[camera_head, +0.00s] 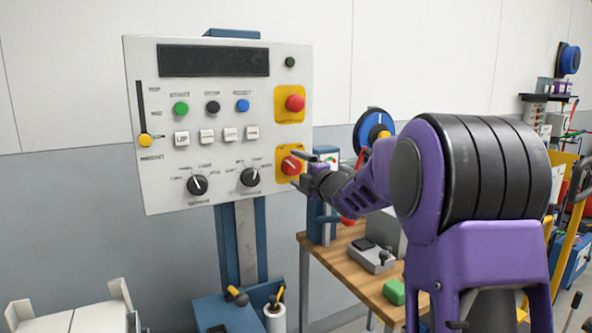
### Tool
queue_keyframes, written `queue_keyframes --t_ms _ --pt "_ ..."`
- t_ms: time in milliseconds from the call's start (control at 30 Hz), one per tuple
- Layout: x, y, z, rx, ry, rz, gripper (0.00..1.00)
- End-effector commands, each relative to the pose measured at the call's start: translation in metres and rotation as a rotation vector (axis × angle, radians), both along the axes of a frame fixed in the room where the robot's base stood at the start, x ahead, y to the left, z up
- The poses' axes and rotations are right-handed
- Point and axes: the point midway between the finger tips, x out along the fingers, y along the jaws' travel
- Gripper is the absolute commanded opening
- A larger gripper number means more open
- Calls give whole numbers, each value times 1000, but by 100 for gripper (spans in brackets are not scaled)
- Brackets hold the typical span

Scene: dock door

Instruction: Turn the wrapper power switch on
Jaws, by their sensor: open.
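The wrapper control panel (225,112) is a pale upright board on a blue post. A red rotary switch (291,165) on a yellow plate sits at its lower right; I take this for the power switch. Its handle looks tilted, but its exact setting is too small to read. My gripper (297,170) is open at the switch, with its dark fingers above and below the right side of the knob. I cannot tell whether they touch it. My purple arm fills the right of the view and hides what is behind it.
A red mushroom button (295,103) is just above the switch. Black dials (250,177) are to its left. A wooden bench (345,265) with a grey box (372,257) and a green block (394,291) stands below my arm. A blue tray (225,313) is under the panel.

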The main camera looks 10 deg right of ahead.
Motion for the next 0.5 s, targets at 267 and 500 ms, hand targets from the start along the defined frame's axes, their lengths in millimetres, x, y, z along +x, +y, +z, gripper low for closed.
queue_keyframes --t_ms 267,500 --pt "7 3 0 1 -1 0 89" --pt "7 2 0 1 -1 0 66"
